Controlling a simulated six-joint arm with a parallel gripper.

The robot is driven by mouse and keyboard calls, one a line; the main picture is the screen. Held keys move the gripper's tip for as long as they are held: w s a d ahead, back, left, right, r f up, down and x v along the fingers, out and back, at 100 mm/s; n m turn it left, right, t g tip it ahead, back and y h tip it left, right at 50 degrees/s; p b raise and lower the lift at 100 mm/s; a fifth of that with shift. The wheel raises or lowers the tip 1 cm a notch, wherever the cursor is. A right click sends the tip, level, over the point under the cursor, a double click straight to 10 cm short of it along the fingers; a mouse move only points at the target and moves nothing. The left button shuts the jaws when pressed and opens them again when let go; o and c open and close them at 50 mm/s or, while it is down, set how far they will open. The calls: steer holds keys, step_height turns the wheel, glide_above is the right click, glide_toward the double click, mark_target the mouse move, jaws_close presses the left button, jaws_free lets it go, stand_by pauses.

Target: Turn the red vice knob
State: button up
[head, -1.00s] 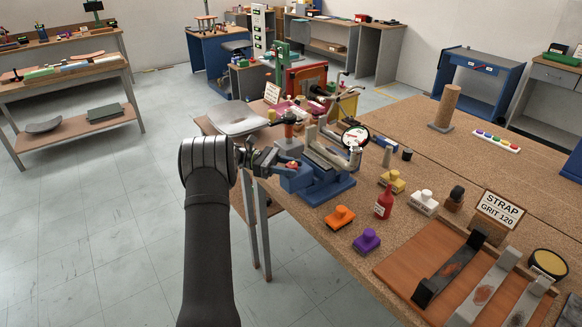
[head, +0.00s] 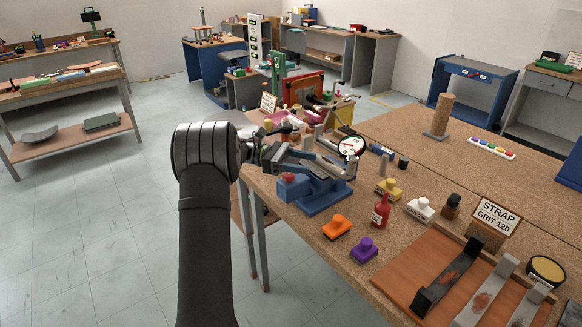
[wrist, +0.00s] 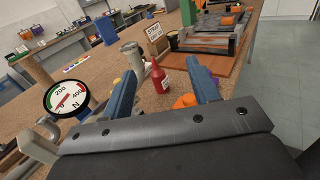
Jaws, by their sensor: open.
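The red knob (head: 287,178) sits on the blue block at the near left end of the blue vice (head: 325,197) in the head view. It is not visible in the wrist view. My gripper (head: 312,160) reaches over the vice, above and beyond the knob, pointing right. It does not hold the knob. In the wrist view my gripper (wrist: 162,72) has its two blue fingers wide apart with nothing gripped between them. A white dial gauge (head: 351,145) stands at the vice's far side and shows at the left of the wrist view (wrist: 67,98).
A red bottle (head: 381,209), an orange knobbed block (head: 337,226) and a purple one (head: 364,249) stand on the bench right of the vice. A strap board (head: 400,265) lies at the near right. The floor (head: 90,235) at left is open.

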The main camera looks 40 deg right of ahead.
steer(key=s+d+r, duration=0.1)
steer(key=s+r, duration=0.2)
steer(key=s, duration=0.2)
steer(key=shift+s+d+r, duration=0.25)
steer(key=shift+s+d, duration=0.05)
steer(key=shift+s, duration=0.05)
steer(key=m+t+y, duration=0.7)
steer(key=t+y, duration=0.3)
steer(key=t, duration=0.5)
glide_toward(290, 175)
step_height(290, 175, down, 8)
steer(key=shift+w+d+f, duration=0.1)
steer(key=shift+f, duration=0.15)
steer(key=shift+c, duration=0.4)
